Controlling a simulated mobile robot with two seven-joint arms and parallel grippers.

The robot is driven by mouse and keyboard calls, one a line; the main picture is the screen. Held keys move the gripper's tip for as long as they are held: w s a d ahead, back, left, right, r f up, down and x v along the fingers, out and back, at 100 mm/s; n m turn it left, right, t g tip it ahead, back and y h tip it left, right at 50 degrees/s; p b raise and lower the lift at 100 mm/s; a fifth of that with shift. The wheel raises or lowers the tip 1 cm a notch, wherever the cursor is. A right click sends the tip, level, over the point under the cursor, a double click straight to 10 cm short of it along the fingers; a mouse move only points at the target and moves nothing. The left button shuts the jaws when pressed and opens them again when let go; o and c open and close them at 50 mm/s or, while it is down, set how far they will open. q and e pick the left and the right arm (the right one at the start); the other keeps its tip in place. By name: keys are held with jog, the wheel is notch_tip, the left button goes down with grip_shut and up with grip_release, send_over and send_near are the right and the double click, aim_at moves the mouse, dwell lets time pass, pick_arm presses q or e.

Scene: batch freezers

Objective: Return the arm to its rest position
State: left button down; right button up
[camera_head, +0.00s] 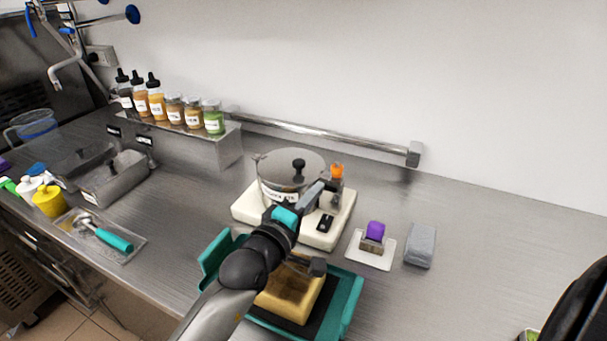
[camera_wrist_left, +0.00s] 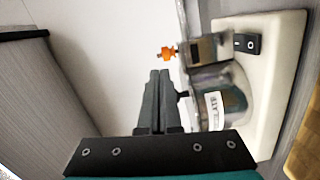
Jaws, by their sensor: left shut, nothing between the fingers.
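My left arm comes in from the bottom of the head view and reaches over the counter. My left gripper (camera_head: 326,188) is in front of the lidded steel pot (camera_head: 285,172) and the orange-topped part beside it. In the left wrist view the two fingers of my left gripper (camera_wrist_left: 158,80) are together with nothing between them. The pot (camera_wrist_left: 222,100) stands to their right on a white base (camera_wrist_left: 275,80). My right gripper is not in view.
A teal tray (camera_head: 347,312) with a yellow-brown block (camera_head: 290,298) lies under my arm. A white pad with a purple-topped piece (camera_head: 376,230) and a grey block (camera_head: 420,245) are to the right. Bottles and jars (camera_head: 175,109) line a back shelf. The right counter is mostly clear.

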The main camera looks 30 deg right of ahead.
pick_arm(q)
jog(key=shift+s+d+r+p, duration=0.1)
jog(key=shift+s+d+p, duration=0.1)
jog(key=shift+s+p, duration=0.5)
jog(key=shift+s+d+p, duration=0.15)
jog(key=shift+s+p, duration=0.2)
jog(key=shift+s, duration=0.55)
